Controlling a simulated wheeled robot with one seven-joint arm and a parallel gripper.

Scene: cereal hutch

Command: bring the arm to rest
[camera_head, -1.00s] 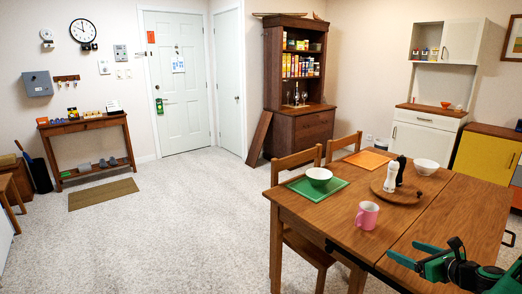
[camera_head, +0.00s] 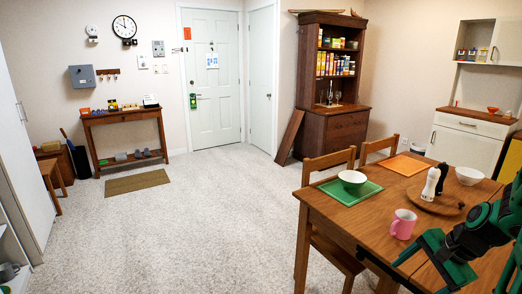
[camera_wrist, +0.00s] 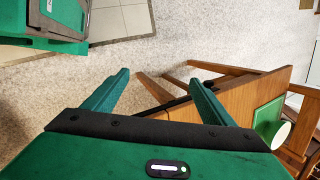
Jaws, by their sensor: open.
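My gripper (camera_head: 424,262) is at the lower right of the head view, over the near end of the wooden table (camera_head: 335,215). In the wrist view my gripper (camera_wrist: 155,88) points down past the table edge, its two green fingers spread wide with nothing between them. Carpet and chair legs show beyond the fingers. My arm (camera_head: 485,232) is bent at the right edge of the head view, partly cut off by the frame.
The pink mug (camera_head: 403,224) stands on the table near my arm. A white bowl (camera_head: 352,180) sits on a green placemat (camera_head: 345,194). White and black mills (camera_head: 431,183) stand on a round board. Open carpet (camera_head: 210,220) lies left of the table.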

